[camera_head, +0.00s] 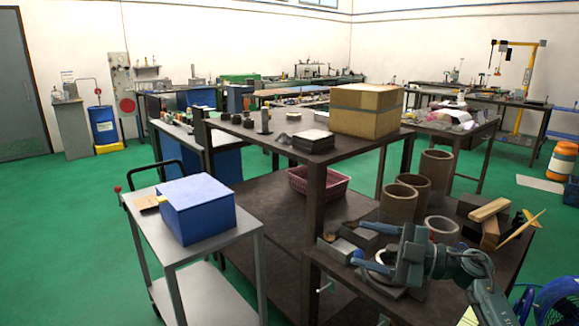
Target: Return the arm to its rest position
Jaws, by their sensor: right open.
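My right gripper (357,242) is over the front table at the lower right, reached by my right arm (462,265) from the right edge. Its two blue fingers point left and stand apart with nothing held between them. A round grey metal part (380,267), perhaps the chuck, is just below and behind the fingers and partly hidden by them. I cannot tell whether the gripper touches it. Grey metal blocks (340,248) lie beside the fingers. My left gripper is not in view.
Several brown cylinders (398,203) and wooden pieces (490,210) stand close around my right arm on the table. A cardboard box (366,110) is on the higher table behind. A trolley (215,248) with a blue box (197,208) stands left. Green floor is open at far left.

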